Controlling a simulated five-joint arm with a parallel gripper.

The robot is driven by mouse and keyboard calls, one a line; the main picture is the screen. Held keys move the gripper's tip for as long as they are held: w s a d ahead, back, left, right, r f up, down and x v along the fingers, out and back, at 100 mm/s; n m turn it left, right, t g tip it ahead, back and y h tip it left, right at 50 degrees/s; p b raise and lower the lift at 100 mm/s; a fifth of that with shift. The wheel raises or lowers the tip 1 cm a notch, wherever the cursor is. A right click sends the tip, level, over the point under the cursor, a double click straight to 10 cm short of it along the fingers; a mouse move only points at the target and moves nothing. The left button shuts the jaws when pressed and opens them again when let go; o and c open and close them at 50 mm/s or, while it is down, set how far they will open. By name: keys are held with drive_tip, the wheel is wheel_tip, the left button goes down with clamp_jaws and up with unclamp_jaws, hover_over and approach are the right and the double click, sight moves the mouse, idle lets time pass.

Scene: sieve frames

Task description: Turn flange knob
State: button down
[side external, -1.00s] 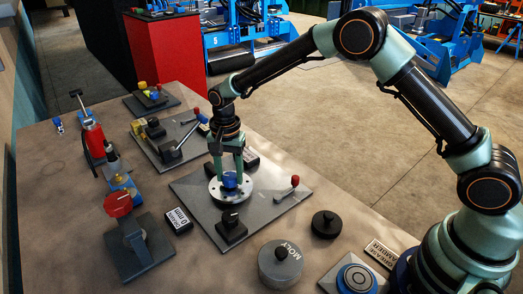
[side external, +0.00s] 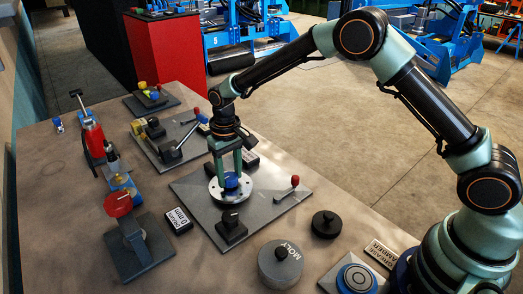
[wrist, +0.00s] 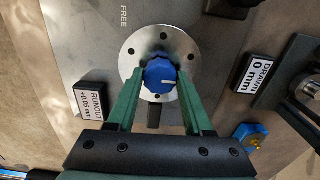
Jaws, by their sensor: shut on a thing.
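The blue flange knob (wrist: 160,78) stands at the centre of a round silver flange (wrist: 133,62) with bolt holes. A white line on the knob's top points to the right in the wrist view. My gripper (wrist: 158,80) is shut on the knob, with one green finger on each side of it. In the side view my gripper (side external: 231,180) reaches down from above onto the knob (side external: 231,182), partly hiding it. The flange (side external: 217,192) lies on a grey plate (side external: 270,215).
On the plate are a black block (side external: 231,226) and a red-tipped lever (side external: 290,188). A MOLY tin (side external: 280,263) and a black lid (side external: 326,223) stand to the front. A red-knobbed stand (side external: 140,240) is at left. RUNOUT (wrist: 91,100) and DRAWN (wrist: 258,73) labels flank the flange.

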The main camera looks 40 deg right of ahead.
drive_tip(key=n, duration=0.4)
drive_tip(key=shift+r+n, duration=0.1)
drive_tip(key=shift+n, duration=0.2)
drive_tip(key=n, duration=0.3)
drive_tip(key=shift+n, duration=0.4)
drive_tip(key=n, duration=0.4)
drive_tip(key=shift+n, duration=2.1)
drive_tip(key=shift+c, duration=1.5)
unclamp_jaws()
